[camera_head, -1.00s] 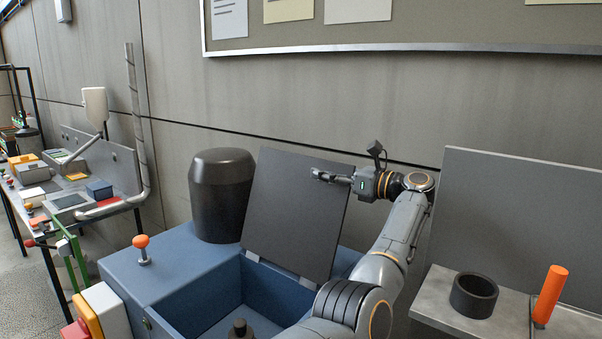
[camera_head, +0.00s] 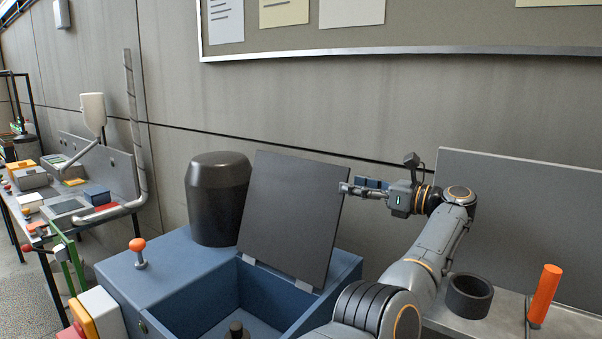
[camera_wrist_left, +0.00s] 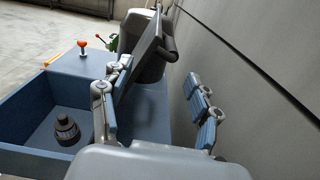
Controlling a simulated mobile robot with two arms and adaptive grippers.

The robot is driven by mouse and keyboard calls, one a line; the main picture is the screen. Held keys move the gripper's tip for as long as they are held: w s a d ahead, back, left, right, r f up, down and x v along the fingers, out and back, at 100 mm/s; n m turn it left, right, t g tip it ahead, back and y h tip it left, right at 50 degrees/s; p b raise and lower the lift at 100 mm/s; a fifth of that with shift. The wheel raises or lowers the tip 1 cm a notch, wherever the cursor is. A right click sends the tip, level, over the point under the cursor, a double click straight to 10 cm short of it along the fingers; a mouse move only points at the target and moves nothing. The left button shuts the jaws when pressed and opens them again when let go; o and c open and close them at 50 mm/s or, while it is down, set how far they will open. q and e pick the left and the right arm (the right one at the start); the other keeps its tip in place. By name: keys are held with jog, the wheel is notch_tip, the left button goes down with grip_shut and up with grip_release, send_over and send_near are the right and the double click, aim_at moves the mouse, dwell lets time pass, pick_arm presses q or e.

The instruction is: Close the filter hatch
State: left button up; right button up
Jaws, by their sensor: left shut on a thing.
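The filter hatch (camera_head: 289,215) is a dark grey square lid. It stands raised and leaning back at the rear of an open blue box (camera_head: 180,300). In the left wrist view the lid (camera_wrist_left: 137,82) shows edge-on between the blue-padded fingers. My left gripper (camera_head: 352,188) is at the lid's right edge, shut on it. In the wrist view one finger of the gripper (camera_wrist_left: 163,106) overlaps the lid; the other stands to its right, near the wall. Contact there is hard to see. My right gripper is not in view.
An orange-topped knob (camera_head: 138,246) rises from the box top. A dark fitting (camera_head: 236,330) sits inside the box. At right, a shelf holds a black ring (camera_head: 469,296) and orange handle (camera_head: 545,291).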

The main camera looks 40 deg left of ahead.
pick_arm(q)
jog(key=d, duration=0.1)
jog(key=w+d, duration=0.1)
jog(key=w+d+p, duration=0.1)
jog(key=d, duration=0.1)
jog(key=shift+w+d+f, duration=0.1)
jog(key=shift+f, duration=0.25)
